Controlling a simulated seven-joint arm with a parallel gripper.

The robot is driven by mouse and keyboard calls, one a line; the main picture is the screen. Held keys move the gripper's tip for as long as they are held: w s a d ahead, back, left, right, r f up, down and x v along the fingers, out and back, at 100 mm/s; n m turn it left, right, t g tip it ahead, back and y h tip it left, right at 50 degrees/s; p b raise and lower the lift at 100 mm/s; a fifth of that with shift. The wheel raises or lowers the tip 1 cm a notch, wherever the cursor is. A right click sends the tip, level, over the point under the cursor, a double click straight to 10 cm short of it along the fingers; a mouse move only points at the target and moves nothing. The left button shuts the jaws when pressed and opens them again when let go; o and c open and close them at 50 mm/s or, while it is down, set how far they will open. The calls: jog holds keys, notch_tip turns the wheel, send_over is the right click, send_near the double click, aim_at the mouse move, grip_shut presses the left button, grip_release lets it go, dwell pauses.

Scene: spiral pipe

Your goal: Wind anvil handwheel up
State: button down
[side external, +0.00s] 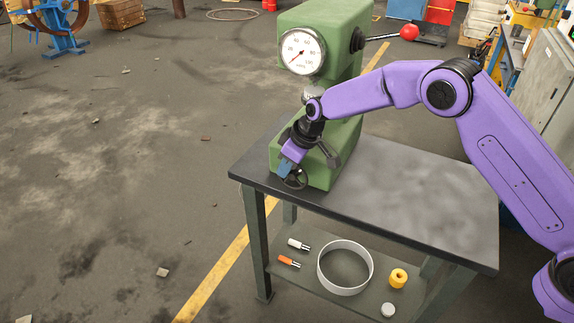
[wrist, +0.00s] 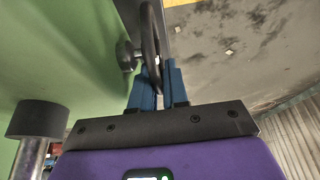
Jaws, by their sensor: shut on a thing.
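A green hardness tester (side external: 330,120) with a round white dial (side external: 301,51) stands on a dark workbench. A small black handwheel (side external: 297,180) sits low on its front, just above the bench top. My gripper (side external: 287,168) is at the handwheel, its blue fingers pointing down. In the wrist view the handwheel (wrist: 150,38) is seen nearly edge-on, its rim running down between the blue fingers of my gripper (wrist: 157,85). The fingers are shut on the rim. The wheel's hub joins the green body on the left. The anvil is mostly hidden behind my arm in the side view.
The bench top (side external: 420,195) is clear to the right of the tester. A lever with a red knob (side external: 409,32) sticks out at upper right. A grey ring (side external: 345,267) and several small parts lie on the lower shelf. A dark cylinder (wrist: 38,119) is close at left in the wrist view.

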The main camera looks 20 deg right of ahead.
jog(key=shift+s, duration=0.1)
jog(key=shift+a+r+t+y, duration=0.1)
jog(key=shift+t+y, duration=0.3)
jog(key=shift+y, duration=0.1)
jog(key=c, duration=1.2)
grip_release()
jog(key=shift+d, duration=0.2)
jog(key=shift+r, duration=0.1)
jog(key=v, duration=1.7)
jog(key=shift+s+d, duration=0.1)
jog(key=shift+s, duration=0.2)
